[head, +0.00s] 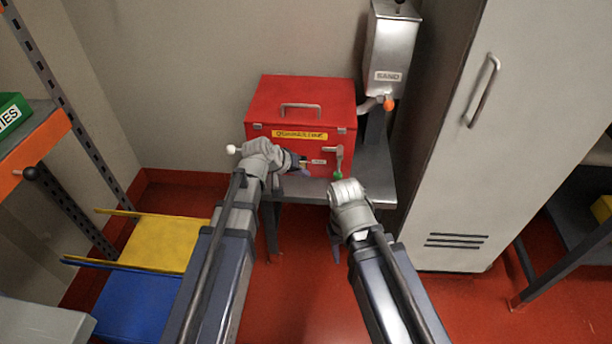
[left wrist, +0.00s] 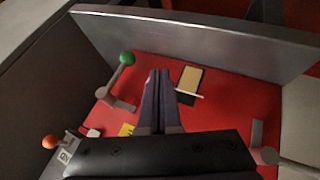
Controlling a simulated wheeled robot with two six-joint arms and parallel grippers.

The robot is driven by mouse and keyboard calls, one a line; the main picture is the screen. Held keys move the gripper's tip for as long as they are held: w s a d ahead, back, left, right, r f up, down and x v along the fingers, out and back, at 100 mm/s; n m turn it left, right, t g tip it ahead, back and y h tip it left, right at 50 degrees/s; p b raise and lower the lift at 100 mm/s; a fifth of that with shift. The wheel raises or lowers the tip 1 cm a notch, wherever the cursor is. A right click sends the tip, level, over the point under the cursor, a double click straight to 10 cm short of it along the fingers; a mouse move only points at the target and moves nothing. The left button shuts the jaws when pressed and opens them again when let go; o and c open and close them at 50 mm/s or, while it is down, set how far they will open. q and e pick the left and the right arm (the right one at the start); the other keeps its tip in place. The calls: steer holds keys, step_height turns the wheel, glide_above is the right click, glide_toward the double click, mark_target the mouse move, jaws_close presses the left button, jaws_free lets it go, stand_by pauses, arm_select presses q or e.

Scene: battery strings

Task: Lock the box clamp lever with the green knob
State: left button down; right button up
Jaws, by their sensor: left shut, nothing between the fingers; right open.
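The red box (head: 301,105) stands on a grey metal stand. On the right of its front, the clamp lever (head: 339,157) hangs down with the green knob (head: 338,175) at its lower end. In the left wrist view the green knob (left wrist: 127,58) and its lever (left wrist: 116,80) lie left of the fingers, apart from them. My left gripper (head: 303,168) is shut and empty in front of the box, left of the lever; its closed fingers (left wrist: 169,95) show in the wrist view. My right gripper (head: 335,245) is open, lower and nearer, below the knob; its fingers are partly hidden.
A lever with a white knob (head: 232,149) sticks out at the box's left. A sand hopper (head: 388,60) with an orange knob (head: 389,104) stands right of the box. A grey cabinet (head: 450,140) closes off the right. Yellow (head: 165,242) and blue (head: 135,300) surfaces lie at lower left.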

mark_target(339, 168)
arm_select(q)
steer(key=b+x, duration=0.5)
steer(key=x, duration=0.3)
steer(key=shift+f, duration=0.2)
steer(key=shift+d+r+p, duration=0.3)
steer(key=shift+d+r, duration=0.05)
steer(key=shift+d, duration=0.2)
steer(key=shift+d+r+p, duration=0.25)
steer(key=shift+d+r, duration=0.15)
steer(key=shift+d, duration=0.2)
steer(key=shift+w+d, duration=0.2)
steer(key=shift+d, duration=0.4)
